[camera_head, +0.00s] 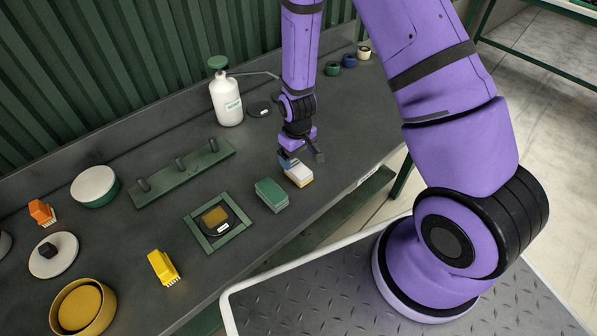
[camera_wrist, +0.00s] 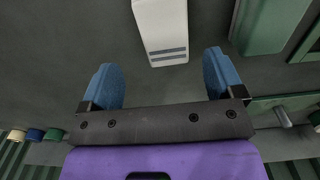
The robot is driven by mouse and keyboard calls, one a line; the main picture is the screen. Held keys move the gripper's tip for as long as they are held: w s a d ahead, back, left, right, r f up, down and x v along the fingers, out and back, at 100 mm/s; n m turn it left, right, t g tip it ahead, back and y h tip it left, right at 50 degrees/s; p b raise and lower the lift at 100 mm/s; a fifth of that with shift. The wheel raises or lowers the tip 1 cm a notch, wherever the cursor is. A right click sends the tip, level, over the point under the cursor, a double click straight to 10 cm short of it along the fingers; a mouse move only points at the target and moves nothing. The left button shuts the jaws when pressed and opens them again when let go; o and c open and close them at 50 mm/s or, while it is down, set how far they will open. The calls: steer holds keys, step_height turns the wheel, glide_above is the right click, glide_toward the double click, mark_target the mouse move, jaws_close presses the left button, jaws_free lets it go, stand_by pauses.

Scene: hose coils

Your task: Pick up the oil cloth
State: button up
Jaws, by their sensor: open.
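My gripper (camera_head: 301,161) is open above the bench, with its blue fingertips apart in the wrist view (camera_wrist: 160,62). A small white block-like piece with a yellowish lower part (camera_head: 300,177) lies just under it. In the wrist view this white piece (camera_wrist: 162,28), with grey stripes on its end, lies ahead of and between the fingers, not gripped. A green folded-looking stack (camera_head: 271,195) lies to its left; part of it shows at the wrist view's upper right (camera_wrist: 266,22). I cannot tell for certain which of these is the oil cloth.
A green square frame (camera_head: 211,221) holds a dark disc with a brown pad. A green peg rail (camera_head: 184,172), white bottle (camera_head: 226,102), yellow brush-like piece (camera_head: 163,267) and round tins stand around. Small rolls (camera_head: 348,61) sit at the far end. The bench's front edge is close.

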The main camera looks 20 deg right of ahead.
mark_target(298, 167)
steer(key=f, duration=0.2)
steer(key=s+f, duration=0.1)
steer(key=f, duration=0.1)
steer(key=shift+s+a+f, duration=0.1)
steer(key=shift+f, duration=0.8)
steer(key=c, duration=1.1)
steer(key=shift+r, duration=0.2)
